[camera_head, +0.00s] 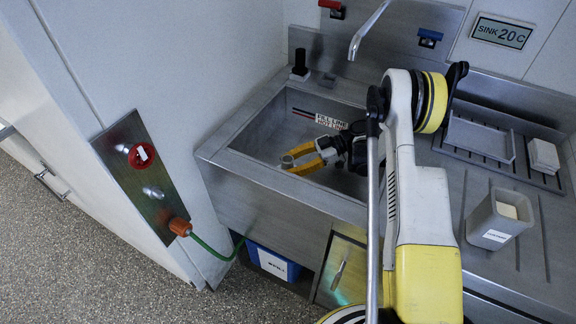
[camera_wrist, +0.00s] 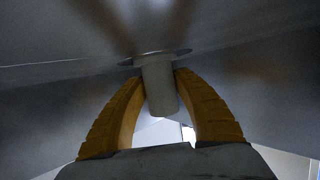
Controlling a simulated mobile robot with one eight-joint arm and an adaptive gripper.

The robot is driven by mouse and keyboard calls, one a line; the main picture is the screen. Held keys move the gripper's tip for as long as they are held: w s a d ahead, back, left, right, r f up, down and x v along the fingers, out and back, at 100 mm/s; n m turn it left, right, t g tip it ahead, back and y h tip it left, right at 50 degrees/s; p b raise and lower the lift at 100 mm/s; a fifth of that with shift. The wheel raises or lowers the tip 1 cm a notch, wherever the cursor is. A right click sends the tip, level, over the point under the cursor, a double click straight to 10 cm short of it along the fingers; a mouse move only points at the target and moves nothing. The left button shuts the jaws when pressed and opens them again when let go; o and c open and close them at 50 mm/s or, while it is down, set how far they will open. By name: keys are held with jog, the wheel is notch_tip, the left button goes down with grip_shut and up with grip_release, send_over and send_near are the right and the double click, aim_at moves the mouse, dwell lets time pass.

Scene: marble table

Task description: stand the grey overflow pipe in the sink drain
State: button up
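The grey overflow pipe (camera_wrist: 160,90) is a short cylinder between the yellow fingertips of my gripper (camera_wrist: 159,74) in the wrist view. Its far end meets the dark ring of the drain (camera_wrist: 126,62) in the sink floor; how deep it sits cannot be told. The fingertips appear to touch the pipe on both sides. In the head view my gripper (camera_head: 287,161) is low inside the steel sink (camera_head: 253,139), toward its front left, with the grey pipe end (camera_head: 287,160) at the fingertips. The drain is hidden in the head view.
A tap (camera_head: 366,32) hangs over the back, and a black knob (camera_head: 300,64) stands at the back-left corner. A grey container (camera_head: 493,229) and a ribbed drainer (camera_head: 477,142) are on the right. A red valve (camera_head: 142,155) is on the left wall.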

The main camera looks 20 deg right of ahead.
jog(key=o, duration=0.3)
notch_tip(320, 180, up, 10)
dwell(0.5)
